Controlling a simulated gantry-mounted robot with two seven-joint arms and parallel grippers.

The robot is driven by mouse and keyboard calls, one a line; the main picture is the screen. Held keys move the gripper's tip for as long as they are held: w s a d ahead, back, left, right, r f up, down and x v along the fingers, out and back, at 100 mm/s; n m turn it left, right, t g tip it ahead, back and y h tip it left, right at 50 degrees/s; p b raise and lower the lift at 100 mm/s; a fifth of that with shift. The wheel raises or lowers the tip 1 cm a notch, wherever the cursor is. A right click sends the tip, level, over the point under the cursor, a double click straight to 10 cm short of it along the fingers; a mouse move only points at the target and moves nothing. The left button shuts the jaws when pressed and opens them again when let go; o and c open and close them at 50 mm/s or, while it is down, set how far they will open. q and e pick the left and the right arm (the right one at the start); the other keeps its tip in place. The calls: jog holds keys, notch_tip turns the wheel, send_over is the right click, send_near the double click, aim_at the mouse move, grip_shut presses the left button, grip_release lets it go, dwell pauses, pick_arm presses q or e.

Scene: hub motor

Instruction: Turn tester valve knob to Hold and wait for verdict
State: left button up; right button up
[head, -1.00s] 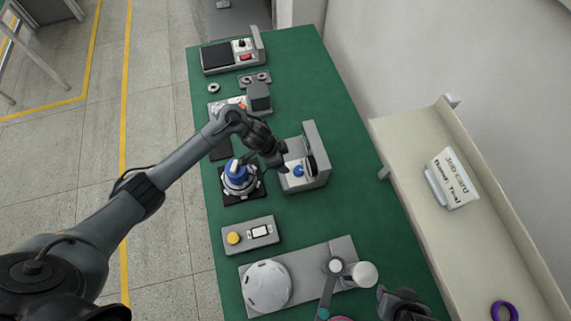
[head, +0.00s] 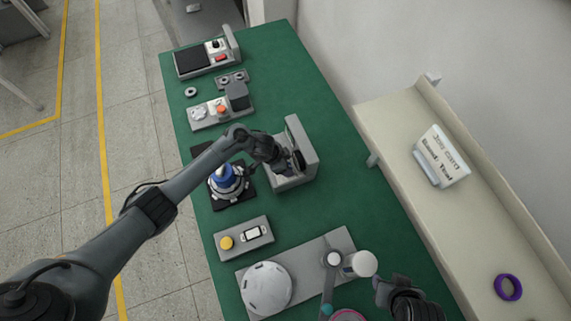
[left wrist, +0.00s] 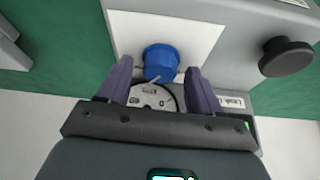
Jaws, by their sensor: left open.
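The grey tester (head: 306,150) stands mid-bench with an upright back panel. My left gripper (head: 284,165) is over the tester front in the head view and hides the knob there. In the left wrist view the open fingers (left wrist: 158,70) stand either side of the knob, with gaps on both sides. A round dial (left wrist: 152,97) lies below the knob, partly covered. A label starting "Leak" (left wrist: 232,102) is partly hidden. My right gripper (head: 402,298) is at the bottom right.
A black knob (left wrist: 287,57) sits right of the blue one. The hub motor (head: 228,180) with a blue top stands left of the tester. A box with a yellow button (head: 226,243) and a white dome (head: 266,288) lie nearer. Green bench right of the tester is clear.

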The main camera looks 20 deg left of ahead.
pick_arm(q)
jog(key=c, duration=1.1)
jog(key=shift+o, duration=0.2)
jog(key=shift+w+f+m+g+b, duration=0.15)
jog(key=shift+m+g+b, duration=0.25)
jog(key=shift+m, duration=0.7)
jog(key=shift+m+g+h+b, duration=0.3)
jog(key=shift+m+g+b, duration=0.1)
jog(key=shift+m, duration=0.7)
jog(key=o, duration=1.1)
jog(key=shift+c, duration=0.2)
jog(key=p+v, duration=0.1)
jog(key=v, duration=1)
